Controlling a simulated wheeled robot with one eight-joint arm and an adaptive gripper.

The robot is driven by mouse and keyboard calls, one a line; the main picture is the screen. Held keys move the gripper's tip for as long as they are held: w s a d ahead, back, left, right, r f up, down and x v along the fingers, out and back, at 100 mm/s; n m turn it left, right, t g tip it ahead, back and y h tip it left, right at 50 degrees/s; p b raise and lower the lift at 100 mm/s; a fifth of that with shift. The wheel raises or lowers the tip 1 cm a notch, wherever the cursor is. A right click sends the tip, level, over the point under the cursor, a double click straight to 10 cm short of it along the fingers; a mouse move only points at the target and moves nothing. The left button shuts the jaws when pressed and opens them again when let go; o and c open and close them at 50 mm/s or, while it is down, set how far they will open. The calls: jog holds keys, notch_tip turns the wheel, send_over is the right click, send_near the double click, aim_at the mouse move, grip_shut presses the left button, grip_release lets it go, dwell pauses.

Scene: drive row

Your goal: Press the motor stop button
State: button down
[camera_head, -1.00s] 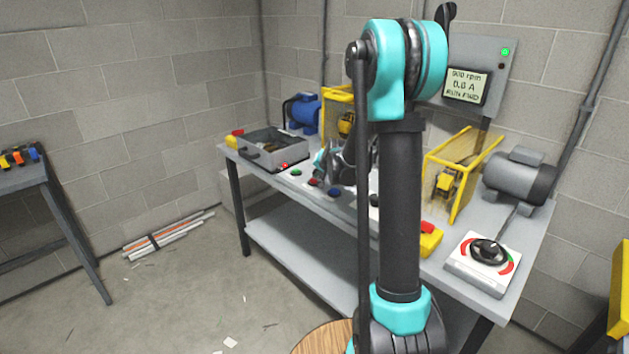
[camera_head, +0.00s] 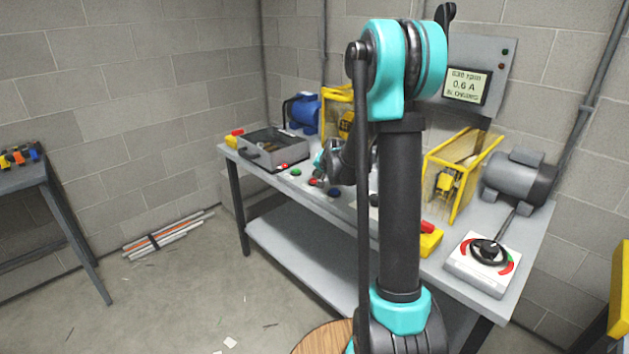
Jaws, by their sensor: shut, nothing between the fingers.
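A red button (camera_head: 313,182) sits in the row of buttons along the front of the grey workbench, between a green button (camera_head: 296,173) and a blue button (camera_head: 334,192). My gripper (camera_head: 319,178) is small in the head view, shut and empty, with its tip at the red button. I cannot tell whether it touches or presses it. My own arm column hides part of the bench. The green lamp (camera_head: 504,51) is dark.
A grey motor (camera_head: 520,178) and a rotary switch box (camera_head: 484,262) stand at the bench's right end. Yellow guards (camera_head: 461,168) stand behind the buttons. A grey open tray (camera_head: 272,150) and a blue motor (camera_head: 303,111) are at the left end.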

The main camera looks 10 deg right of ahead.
jog(key=shift+r, duration=3.05)
jog(key=shift+s, duration=0.1)
jog(key=s+d+f+n+g, duration=0.1)
jog(key=s+f+n, duration=0.1)
jog(key=s, duration=1.1)
jog(key=s+d+f+n+g+h, duration=0.1)
jog(key=s+f, duration=0.4)
jog(key=s, duration=0.9)
jog(key=s+d+f+n+g+h, duration=0.1)
jog(key=s+f+n+g, duration=0.1)
jog(key=s, duration=1.1)
notch_tip(320, 180, down, 2)
jog(key=shift+s+n+g, duration=0.15)
jog(key=shift+n+g, duration=0.25)
jog(key=shift+n, duration=0.4)
